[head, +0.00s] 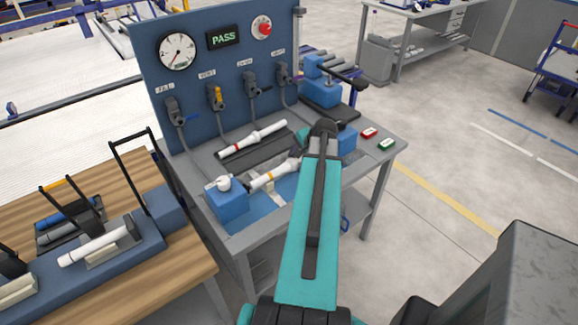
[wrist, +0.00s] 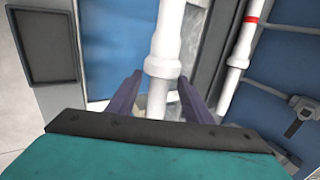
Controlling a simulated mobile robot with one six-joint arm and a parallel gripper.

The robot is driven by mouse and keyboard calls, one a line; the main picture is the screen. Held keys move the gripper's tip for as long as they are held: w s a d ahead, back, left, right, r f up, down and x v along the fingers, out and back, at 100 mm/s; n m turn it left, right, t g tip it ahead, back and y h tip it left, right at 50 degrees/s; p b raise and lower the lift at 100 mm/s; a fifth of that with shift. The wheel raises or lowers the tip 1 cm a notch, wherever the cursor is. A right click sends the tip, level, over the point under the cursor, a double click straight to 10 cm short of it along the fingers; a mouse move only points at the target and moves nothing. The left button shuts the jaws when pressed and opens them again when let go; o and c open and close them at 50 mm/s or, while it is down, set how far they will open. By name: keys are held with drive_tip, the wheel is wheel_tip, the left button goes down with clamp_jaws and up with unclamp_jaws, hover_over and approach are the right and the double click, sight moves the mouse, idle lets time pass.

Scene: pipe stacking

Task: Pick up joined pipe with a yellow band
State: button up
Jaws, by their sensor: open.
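The joined pipe with a yellow band (head: 275,174) is white with a thicker joint. It lies across the test bench between two blue blocks in the head view. In the wrist view a white pipe (wrist: 166,45) with a thick collar runs down the middle; no yellow band shows there. My gripper (wrist: 160,88) is open, with one dark finger on each side of this pipe. I cannot tell whether the fingers touch it. In the head view my teal arm hides the gripper and the pipe's right end.
A white pipe with a red band (head: 253,138) lies behind, close by; it also shows in the wrist view (wrist: 241,55). The left blue block (head: 228,205) and right blue block (head: 347,142) flank the yellow-banded pipe. The panel (head: 215,85) with valves rises behind. A wooden table (head: 140,270) stands left.

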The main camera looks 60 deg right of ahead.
sight(298, 161)
idle(0.4)
clamp_jaws()
drive_tip(key=shift+r, duration=0.15)
wheel_tip(298, 161, up, 10)
drive_tip(key=b, duration=0.2)
idle(0.8)
idle(0.6)
